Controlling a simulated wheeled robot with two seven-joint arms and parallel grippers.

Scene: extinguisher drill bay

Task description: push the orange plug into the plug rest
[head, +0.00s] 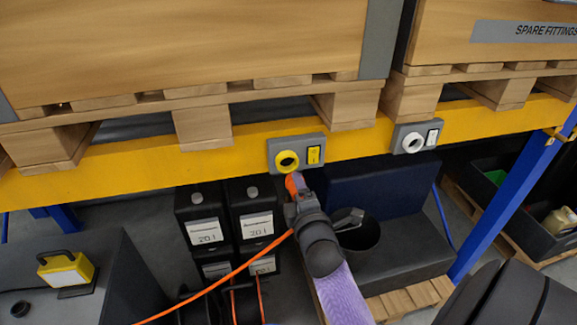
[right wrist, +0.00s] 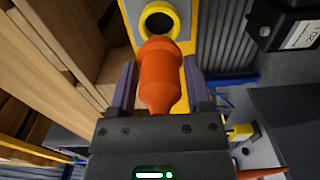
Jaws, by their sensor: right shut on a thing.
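The orange plug (head: 292,183) is held by my right gripper (head: 297,194), just below and in front of a grey plate with a yellow-ringed round opening (head: 287,161) on the yellow beam. In the right wrist view the plug (right wrist: 163,75) sits between the two fingers, its narrower tip pointing at the yellow ring (right wrist: 159,20). The tip overlaps the ring's lower edge in that view; I cannot tell whether they touch. A second plate with a white-ringed opening (head: 412,143) is farther right on the beam. No label names the plug rest. My left gripper is not in view.
An orange cable (head: 215,285) runs from near my right gripper to the lower left. Wooden pallets and crates (head: 180,50) rest above the yellow beam (head: 130,170). Black labelled boxes (head: 205,215) stand below left; a dark bin (head: 357,235) stands below right. A blue post (head: 515,190) is at right.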

